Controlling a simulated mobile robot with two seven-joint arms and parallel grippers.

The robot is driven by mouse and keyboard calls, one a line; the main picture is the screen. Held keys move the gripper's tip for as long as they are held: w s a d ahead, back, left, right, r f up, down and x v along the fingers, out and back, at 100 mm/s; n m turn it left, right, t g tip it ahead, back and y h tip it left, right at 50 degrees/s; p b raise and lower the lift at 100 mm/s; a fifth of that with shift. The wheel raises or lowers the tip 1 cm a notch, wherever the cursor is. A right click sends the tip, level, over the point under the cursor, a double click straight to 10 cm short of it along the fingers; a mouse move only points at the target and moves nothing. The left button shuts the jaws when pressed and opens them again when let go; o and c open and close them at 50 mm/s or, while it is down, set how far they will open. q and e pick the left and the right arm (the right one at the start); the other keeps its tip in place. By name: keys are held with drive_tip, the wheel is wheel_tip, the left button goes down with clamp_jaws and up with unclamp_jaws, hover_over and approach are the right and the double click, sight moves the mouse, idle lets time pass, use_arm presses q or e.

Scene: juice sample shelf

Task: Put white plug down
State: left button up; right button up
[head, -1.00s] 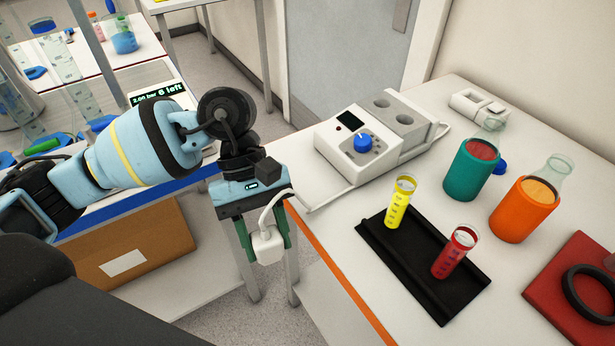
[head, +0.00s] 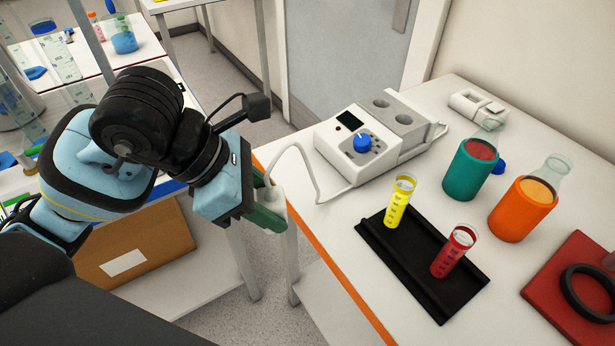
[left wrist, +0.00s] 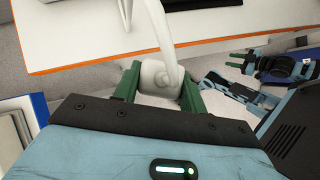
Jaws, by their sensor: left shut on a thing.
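My left gripper (head: 268,207) is shut on the white plug (head: 273,198). It holds the plug in the air, beside the orange front edge of the right-hand table. In the left wrist view the plug (left wrist: 157,80) sits between the two green fingers, and its white cord runs up from it. In the head view the plug is partly hidden by the gripper. The cord (head: 307,165) loops over to the white heater device (head: 345,150) on the table. A blue arm with a dark gripper (left wrist: 240,62), seemingly my right one, shows small in the left wrist view; its jaws are unclear.
A black tray (head: 440,300) holds a yellow and a red tube. Teal (head: 470,172) and orange (head: 522,210) holders stand behind it. A white socket block (head: 478,108) lies at the back. The table between device and front edge is mostly clear.

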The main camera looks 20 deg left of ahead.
use_arm(q)
drive_tip(key=w+f, duration=0.1)
drive_tip(key=w, duration=0.4)
drive_tip(key=w+f, duration=0.2)
drive_tip(key=w, duration=0.3)
drive_tip(key=w+f+p, duration=0.1)
drive_tip(key=w+f, duration=0.1)
drive_tip(key=w, duration=0.4)
drive_tip(key=shift+a, duration=0.25)
drive_tip(key=shift+f, duration=0.15)
drive_tip(key=o, duration=1.2)
drive_tip(key=shift+c, duration=0.2)
